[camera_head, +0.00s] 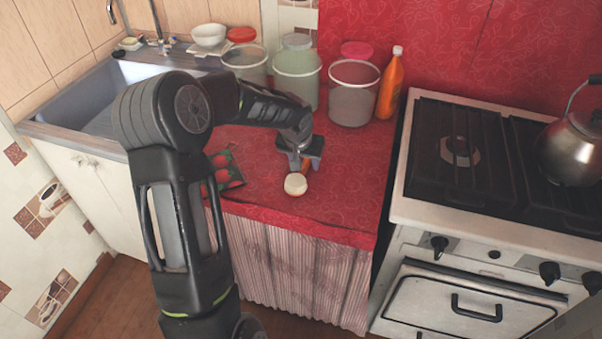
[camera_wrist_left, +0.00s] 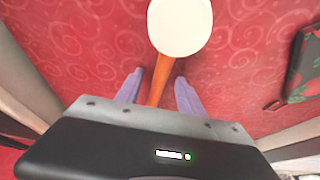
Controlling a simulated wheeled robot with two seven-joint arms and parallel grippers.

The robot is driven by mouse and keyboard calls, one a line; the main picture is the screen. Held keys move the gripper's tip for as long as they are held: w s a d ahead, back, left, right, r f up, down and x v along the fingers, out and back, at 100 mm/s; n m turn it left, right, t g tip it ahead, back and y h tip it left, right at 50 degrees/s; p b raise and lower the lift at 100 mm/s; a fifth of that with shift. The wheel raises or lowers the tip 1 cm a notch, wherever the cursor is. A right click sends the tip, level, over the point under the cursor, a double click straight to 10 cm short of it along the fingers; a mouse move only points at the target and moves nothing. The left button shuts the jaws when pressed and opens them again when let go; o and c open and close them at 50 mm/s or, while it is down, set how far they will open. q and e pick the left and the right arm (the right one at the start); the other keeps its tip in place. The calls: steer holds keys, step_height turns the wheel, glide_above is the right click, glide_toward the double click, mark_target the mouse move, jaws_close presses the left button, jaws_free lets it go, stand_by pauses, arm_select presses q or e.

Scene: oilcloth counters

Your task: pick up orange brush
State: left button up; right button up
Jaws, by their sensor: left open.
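The orange brush has an orange handle (camera_wrist_left: 160,80) and a round cream head (camera_wrist_left: 180,25) in the left wrist view. In the head view its cream head (camera_head: 295,184) shows on the red counter just below my left gripper (camera_head: 305,165). My left gripper is open, with its two pale purple fingers (camera_wrist_left: 159,92) on either side of the handle. A gap shows between the handle and the right finger; the left finger is also apart from it. The far end of the handle is hidden behind the gripper body. My right gripper is not in view.
The red counter (camera_head: 345,200) is clear around the brush. Several buckets, including a green one (camera_head: 297,80), and an orange bottle (camera_head: 391,85) stand at the back. A dark patterned item (camera_head: 224,168) lies to the left. A stove (camera_head: 480,210) with a kettle (camera_head: 575,145) is right.

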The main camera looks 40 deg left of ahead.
arm_select(q)
steer(key=shift+c, duration=0.5)
jaws_close()
stand_by(0.3)
